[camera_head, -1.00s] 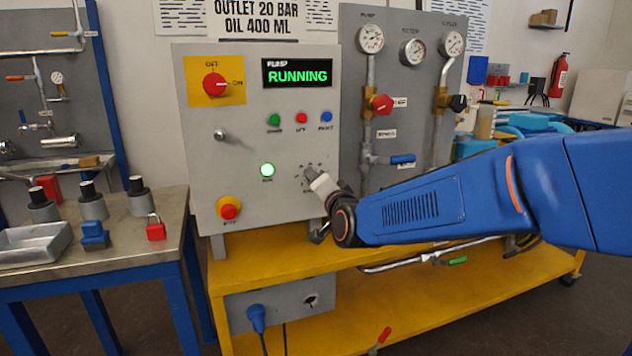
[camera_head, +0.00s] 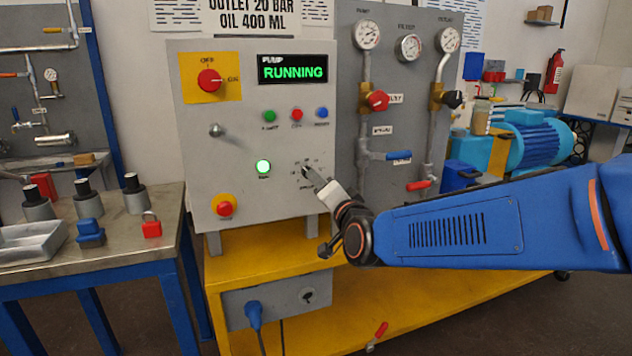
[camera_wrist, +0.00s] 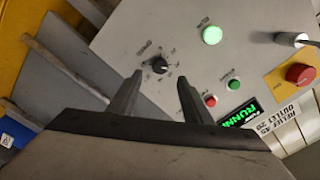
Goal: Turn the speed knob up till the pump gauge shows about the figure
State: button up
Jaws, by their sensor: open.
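The speed knob (camera_wrist: 160,66) is black with a scale around it, on the grey control panel (camera_head: 240,140). The display (camera_head: 292,69) reads RUNNING in green. The pump gauge (camera_head: 367,36) is the leftmost dial on the gauge board; its needle is too small to read. A sign above says outlet 20 bar, oil 400 ml.
A red emergency button (camera_head: 224,208), a lit green lamp (camera_head: 263,166) and small coloured buttons (camera_head: 296,113) sit on the panel. A red-handled valve (camera_head: 377,101) and blue lever (camera_head: 398,155) stick out at right. A steel bench (camera_head: 110,250) stands at left.

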jog(key=v, duration=1)
jog(key=shift+s, duration=0.2)
jog(key=shift+d, duration=0.1)
jog(key=s+d+f+n+g+h, duration=0.2)
jog(key=s+d+f+g, duration=0.4)
jog(key=s+d+f, duration=0.3)
jog(key=s+d+f+n+g+h, duration=0.2)
jog(key=s+d+f+n+g, duration=0.3)
jog(key=s, duration=0.8)
jog(key=d+f+g, duration=0.1)
jog(key=d+f, duration=0.2)
jog(key=d, duration=0.1)
jog(key=shift+s+d+f+n+g+h, duration=0.2)
jog(key=shift+s+f+n+g+h, duration=0.1)
jog(key=shift+s+f, duration=0.1)
jog(key=shift+w, duration=0.1)
dwell(1.0)
